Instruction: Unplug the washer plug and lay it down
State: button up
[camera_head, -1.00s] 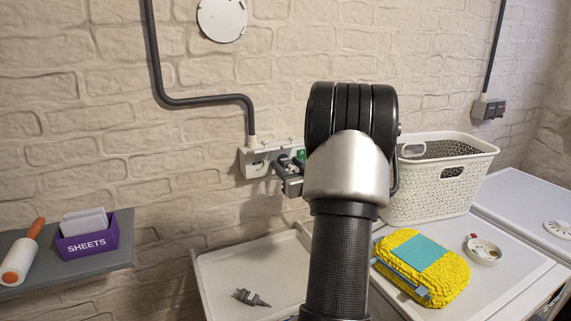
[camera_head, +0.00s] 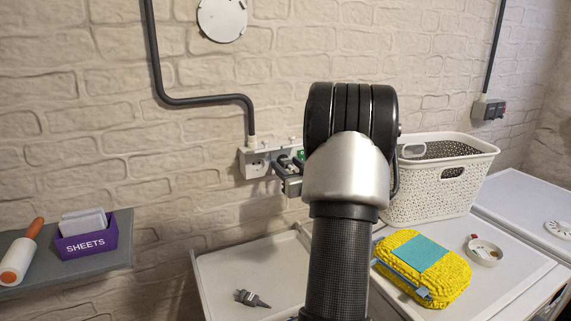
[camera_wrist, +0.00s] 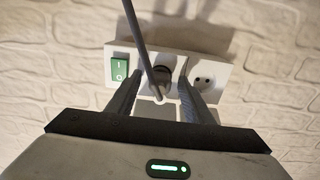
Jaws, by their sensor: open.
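A dark round plug (camera_wrist: 163,74) sits in the middle of the white socket strip (camera_wrist: 205,72) on the wall, with a grey cable crossing in front of it in the wrist view. My gripper (camera_wrist: 159,84) is open, with one finger on each side of this plug; I cannot tell whether they touch it. In the head view my gripper (camera_head: 290,184) is at the socket strip (camera_head: 254,164), and my arm hides the strip's right part. Another dark plug (camera_head: 252,298) lies on the white tray-like top (camera_head: 222,270) below.
A green rocker switch (camera_wrist: 119,70) is left of the plug and an empty outlet (camera_wrist: 204,82) is right of it. A white laundry basket (camera_head: 437,190), yellow sponge-like bundle (camera_head: 440,285) and small dish (camera_head: 484,252) stand at right. A purple SHEETS box (camera_head: 87,241) is on the left shelf.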

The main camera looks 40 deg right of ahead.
grip_shut()
jog(key=shift+s, duration=0.1)
jog(key=shift+b+v, duration=0.45)
jog(key=shift+v, duration=2.45)
